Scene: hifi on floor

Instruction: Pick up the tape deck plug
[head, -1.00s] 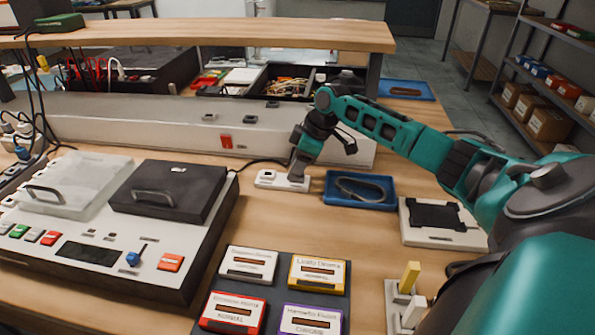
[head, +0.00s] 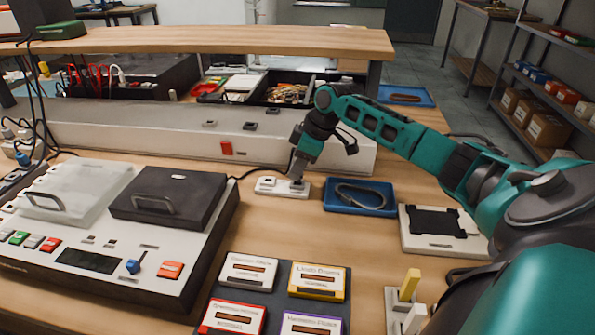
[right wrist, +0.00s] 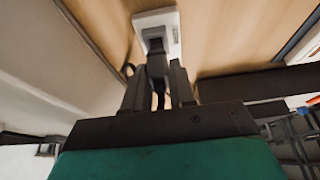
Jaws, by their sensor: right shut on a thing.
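The tape deck (head: 120,225) stands at the left with a clear lid and a dark lid. A white socket block (head: 268,187) lies on the table to its right, with a black cord running from near it toward the deck. My right gripper (head: 299,182) points down at the right end of this block. In the right wrist view, the dark plug (right wrist: 156,62) sits at the white block (right wrist: 143,18), and my right gripper (right wrist: 158,85) is shut on it, a finger on each side. Whether the plug's pins are in the socket is hidden. My left gripper is not in view.
A blue tray (head: 360,208) with a dark loop in it lies close right of the block. A long white trunking (head: 110,128) runs behind. Labelled cassettes (head: 317,281) lie in front, and a white stand (head: 440,243) is at the right.

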